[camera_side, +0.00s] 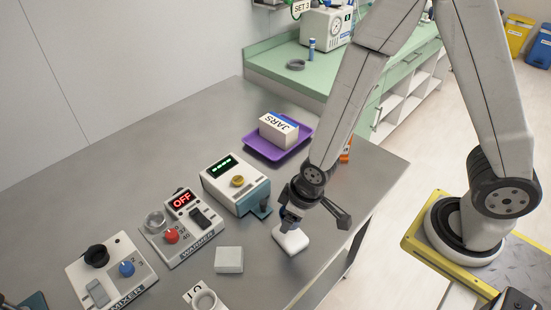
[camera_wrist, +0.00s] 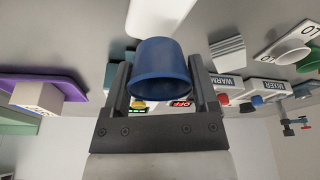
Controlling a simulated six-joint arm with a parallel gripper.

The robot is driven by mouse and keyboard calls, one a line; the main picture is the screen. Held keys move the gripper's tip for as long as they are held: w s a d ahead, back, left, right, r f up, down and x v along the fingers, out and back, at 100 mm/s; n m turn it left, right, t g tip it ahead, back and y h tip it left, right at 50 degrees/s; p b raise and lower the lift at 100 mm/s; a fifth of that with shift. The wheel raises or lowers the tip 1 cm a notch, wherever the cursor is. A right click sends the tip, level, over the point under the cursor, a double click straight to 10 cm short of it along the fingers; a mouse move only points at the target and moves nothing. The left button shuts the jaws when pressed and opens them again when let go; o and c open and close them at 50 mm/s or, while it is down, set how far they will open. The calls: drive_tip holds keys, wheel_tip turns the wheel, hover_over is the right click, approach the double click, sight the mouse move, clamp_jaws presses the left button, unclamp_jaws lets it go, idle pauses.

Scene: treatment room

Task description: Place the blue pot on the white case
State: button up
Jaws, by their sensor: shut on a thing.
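The blue pot (camera_wrist: 161,70) is between my gripper's fingers in the wrist view, its wider end towards the camera. My gripper (camera_wrist: 161,82) is shut on it. In the side view my gripper (camera_side: 290,222) points down just above a white rounded case (camera_side: 292,241) near the table's right edge; the pot is mostly hidden there by the fingers. The white case also shows behind the pot in the wrist view (camera_wrist: 155,16). Whether the pot touches the case or is just above it, I cannot tell.
A pale square block (camera_side: 229,260) lies to the left. A device with a green display (camera_side: 236,182), the warmer (camera_side: 182,228) and the mixer (camera_side: 111,272) stand further left. A purple tray (camera_side: 265,152) with a JARS box (camera_side: 279,131) lies behind.

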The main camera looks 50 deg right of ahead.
sight(290, 233)
drive_tip(key=shift+f, duration=2)
drive_tip(key=shift+f, duration=0.15)
drive_tip(key=o, duration=1.1)
drive_tip(key=shift+v, duration=2.9)
